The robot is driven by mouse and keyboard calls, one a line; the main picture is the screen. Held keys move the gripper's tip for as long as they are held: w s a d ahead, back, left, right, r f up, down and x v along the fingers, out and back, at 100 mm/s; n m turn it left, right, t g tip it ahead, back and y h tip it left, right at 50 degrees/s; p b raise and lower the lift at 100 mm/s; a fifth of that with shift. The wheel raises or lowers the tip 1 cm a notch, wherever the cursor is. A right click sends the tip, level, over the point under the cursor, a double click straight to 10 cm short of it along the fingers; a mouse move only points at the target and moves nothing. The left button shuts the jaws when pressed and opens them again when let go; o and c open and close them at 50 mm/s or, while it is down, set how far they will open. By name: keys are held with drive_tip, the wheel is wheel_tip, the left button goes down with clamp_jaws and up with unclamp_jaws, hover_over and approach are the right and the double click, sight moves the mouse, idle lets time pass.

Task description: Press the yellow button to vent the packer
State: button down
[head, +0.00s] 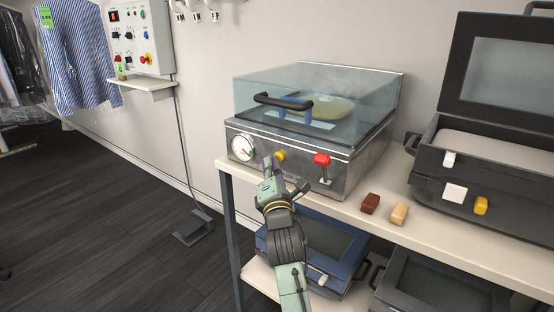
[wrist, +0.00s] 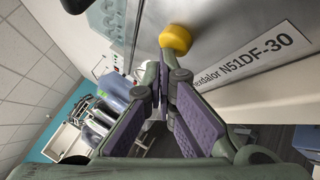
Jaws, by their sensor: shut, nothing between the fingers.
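The packer (head: 330,160) is a steel box with a clear lid, standing on a shelf. The lid is down, and a yellowish-green item shows inside. The yellow button (head: 280,156) is on its front panel, between a round gauge (head: 242,148) and a red knob (head: 322,160). In the wrist view the yellow button (wrist: 176,39) is a rounded cap just beyond my fingertips. My gripper (head: 270,166) is shut and empty, with its tips close in front of the button, slightly low and left. In the wrist view my gripper (wrist: 160,72) looks very near the button; contact is unclear.
A brown block (head: 370,203) and a tan block (head: 399,213) lie on the shelf, right of the packer. A black open-lidded machine (head: 480,170) stands at the right. A blue case (head: 325,250) sits below. Open floor lies left.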

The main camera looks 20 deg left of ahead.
idle(0.5)
drive_tip(key=shift+s+a, duration=0.25)
drive_tip(key=shift+s, duration=0.5)
drive_tip(key=shift+s+a+b, duration=0.1)
drive_tip(key=shift+s+a, duration=0.2)
drive_tip(key=shift+s, duration=0.5)
drive_tip(key=shift+s+a+b, duration=0.15)
drive_tip(key=shift+s+a, duration=0.1)
drive_tip(key=shift+s, duration=0.5)
drive_tip(key=shift+s+a+b, duration=0.1)
drive_tip(key=shift+s+a, duration=0.2)
drive_tip(key=shift+s, duration=0.5)
